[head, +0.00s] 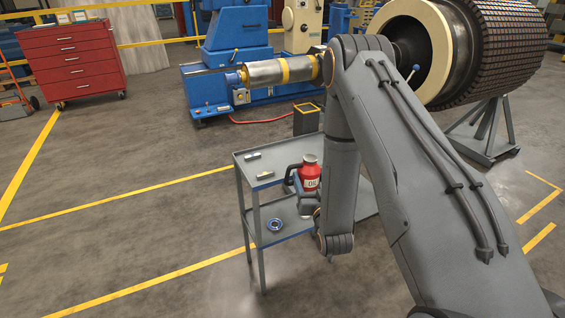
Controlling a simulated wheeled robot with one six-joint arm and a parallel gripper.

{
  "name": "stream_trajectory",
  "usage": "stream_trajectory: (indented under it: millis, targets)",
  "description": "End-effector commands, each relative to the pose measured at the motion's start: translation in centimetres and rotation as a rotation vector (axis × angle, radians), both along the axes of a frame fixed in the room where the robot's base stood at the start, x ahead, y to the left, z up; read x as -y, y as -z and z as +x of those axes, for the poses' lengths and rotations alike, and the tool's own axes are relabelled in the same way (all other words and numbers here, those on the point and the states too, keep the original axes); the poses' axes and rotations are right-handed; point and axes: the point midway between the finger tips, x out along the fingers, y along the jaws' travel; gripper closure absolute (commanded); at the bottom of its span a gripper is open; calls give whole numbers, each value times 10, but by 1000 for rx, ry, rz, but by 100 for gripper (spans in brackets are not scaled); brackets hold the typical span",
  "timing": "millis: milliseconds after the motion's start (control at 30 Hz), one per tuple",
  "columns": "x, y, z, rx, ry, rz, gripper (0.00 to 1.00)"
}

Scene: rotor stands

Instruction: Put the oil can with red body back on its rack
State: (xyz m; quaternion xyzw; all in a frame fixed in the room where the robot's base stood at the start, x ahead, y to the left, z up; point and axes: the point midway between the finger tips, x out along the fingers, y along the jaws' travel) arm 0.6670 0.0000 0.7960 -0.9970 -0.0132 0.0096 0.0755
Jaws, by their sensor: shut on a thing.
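The oil can with red body (309,182) shows just left of my forearm, upright, with a pale OIL label and a dark handle on its left. My gripper (307,206) is at the can's lower part, shut on it; my arm hides much of the fingers. The can appears in front of a two-level grey cart (262,187); I cannot tell whether it touches the cart. No rack for the can can be made out with certainty.
A dark yellow-rimmed bin (306,120) stands behind. A red tool chest (72,62) is at back left. The floor left of the cart is clear.

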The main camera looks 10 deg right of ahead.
Motion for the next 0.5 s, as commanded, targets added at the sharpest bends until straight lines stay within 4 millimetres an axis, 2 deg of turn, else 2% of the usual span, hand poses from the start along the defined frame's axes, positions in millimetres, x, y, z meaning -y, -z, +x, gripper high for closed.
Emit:
stream_trajectory:
  millis: [33,200,300,400,500]
  targets:
    - [1,-4,27,16,-12,-4,82]
    - [-1,-28,102,17,-63,-21,81]
    - [0,-48,137,19,-88,-31,81]
    - [1,-65,164,17,-105,-37,81]
    - [3,-79,181,15,-117,-42,81]
